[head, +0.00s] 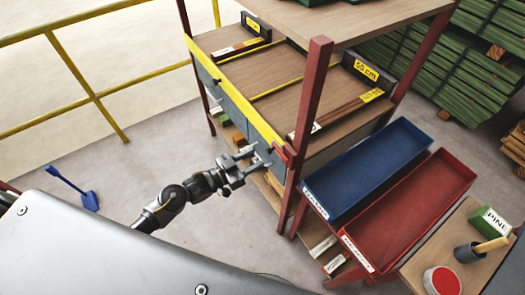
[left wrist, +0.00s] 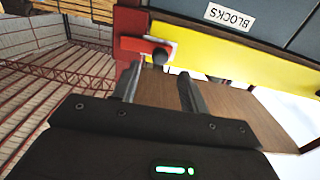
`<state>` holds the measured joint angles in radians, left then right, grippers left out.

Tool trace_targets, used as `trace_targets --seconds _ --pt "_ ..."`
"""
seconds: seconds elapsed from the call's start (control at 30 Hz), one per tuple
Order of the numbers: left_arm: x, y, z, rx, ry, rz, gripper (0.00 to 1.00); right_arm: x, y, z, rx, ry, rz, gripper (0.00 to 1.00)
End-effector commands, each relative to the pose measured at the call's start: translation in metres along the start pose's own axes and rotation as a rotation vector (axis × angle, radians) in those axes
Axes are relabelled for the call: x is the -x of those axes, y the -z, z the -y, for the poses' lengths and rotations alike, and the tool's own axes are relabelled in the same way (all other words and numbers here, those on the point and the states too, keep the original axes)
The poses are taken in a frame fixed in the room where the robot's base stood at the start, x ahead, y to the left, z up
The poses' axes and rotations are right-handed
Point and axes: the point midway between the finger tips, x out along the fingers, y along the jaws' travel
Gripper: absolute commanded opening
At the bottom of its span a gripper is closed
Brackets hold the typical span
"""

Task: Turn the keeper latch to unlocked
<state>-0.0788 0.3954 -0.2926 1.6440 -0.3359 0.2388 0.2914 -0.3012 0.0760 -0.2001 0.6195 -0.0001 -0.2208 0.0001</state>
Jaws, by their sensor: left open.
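The keeper latch looks to be the small red piece (head: 281,151) at the near right end of a yellow bar (head: 236,98), against the rack's red post. In the left wrist view the red latch (left wrist: 138,46) has a pale plate and a dark round knob (left wrist: 160,56). My left gripper (head: 258,154) is open and empty, just left of the latch in the head view. In the left wrist view its fingertips (left wrist: 160,73) point at the latch, with the knob just beyond the gap between them. I cannot tell whether they touch. My right gripper is out of view.
The wooden rack shelf (head: 290,72) has a red post (head: 308,125) close to the gripper. A blue tray (head: 372,165) and a red tray (head: 425,205) stand to its right. A yellow railing (head: 85,70) is at back left. The floor to the left is mostly clear.

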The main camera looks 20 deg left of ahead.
Motion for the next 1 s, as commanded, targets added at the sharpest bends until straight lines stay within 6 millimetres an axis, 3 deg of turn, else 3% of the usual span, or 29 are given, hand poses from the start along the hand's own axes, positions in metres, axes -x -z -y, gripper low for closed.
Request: trace_targets --seconds 0.1,0.3,0.67,1.0 --pt "-0.02 0.003 0.0 0.0 0.0 -0.001 0.44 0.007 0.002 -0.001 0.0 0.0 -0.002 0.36" --pt "-0.039 0.001 0.0 0.0 0.0 0.0 0.44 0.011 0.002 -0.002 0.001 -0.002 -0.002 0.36" --pt "-0.043 -0.001 0.0 0.0 0.0 0.001 0.42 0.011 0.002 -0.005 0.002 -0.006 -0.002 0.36" --pt "-0.042 -0.001 0.0 0.0 0.0 0.001 0.0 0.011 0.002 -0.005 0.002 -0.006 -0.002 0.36"
